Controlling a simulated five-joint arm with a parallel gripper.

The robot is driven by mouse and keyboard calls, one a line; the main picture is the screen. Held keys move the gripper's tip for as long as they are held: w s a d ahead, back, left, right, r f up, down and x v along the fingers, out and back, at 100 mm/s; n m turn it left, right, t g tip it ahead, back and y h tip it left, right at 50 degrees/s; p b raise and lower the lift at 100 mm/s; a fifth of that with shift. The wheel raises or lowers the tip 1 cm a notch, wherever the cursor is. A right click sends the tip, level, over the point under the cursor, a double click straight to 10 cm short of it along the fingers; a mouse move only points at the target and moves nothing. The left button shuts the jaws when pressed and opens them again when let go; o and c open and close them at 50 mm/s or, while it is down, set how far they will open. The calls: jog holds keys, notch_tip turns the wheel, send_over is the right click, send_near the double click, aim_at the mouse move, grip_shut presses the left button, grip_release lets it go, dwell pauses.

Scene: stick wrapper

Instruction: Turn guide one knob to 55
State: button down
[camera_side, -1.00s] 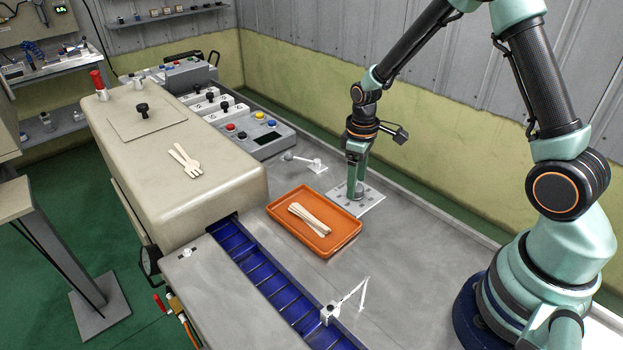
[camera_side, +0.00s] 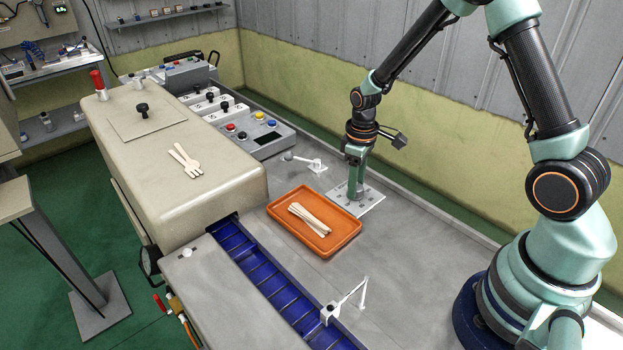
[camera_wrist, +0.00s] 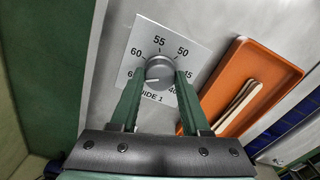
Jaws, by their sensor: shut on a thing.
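The guide one knob (camera_wrist: 158,70) is a round grey knob on a white dial plate (camera_wrist: 185,38) printed "GUIDE 1". The plate carries numbers, with 60, 55, 50 and 40 readable and 55 near its top in the wrist view. A line on the knob seems to point left and slightly down, below the 60, toward a number partly hidden by a finger. My gripper (camera_wrist: 159,76) is shut on the knob, one green finger on each side. In the side view my gripper (camera_side: 356,188) stands upright over the plate (camera_side: 372,203).
An orange tray (camera_side: 274,209) holding several wooden sticks (camera_side: 309,219) lies close beside the plate. A small bracket with a ball-ended arm (camera_side: 310,164) stands behind. A blue conveyor (camera_side: 262,275) runs along the left.

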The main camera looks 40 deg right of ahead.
jog(key=m, duration=0.5)
jog(key=shift+m, duration=0.3)
jog(key=m, duration=0.9)
jog(key=shift+m, duration=2.2)
jog(key=shift+c, duration=1.9)
grip_release()
jog(key=shift+r, duration=0.15)
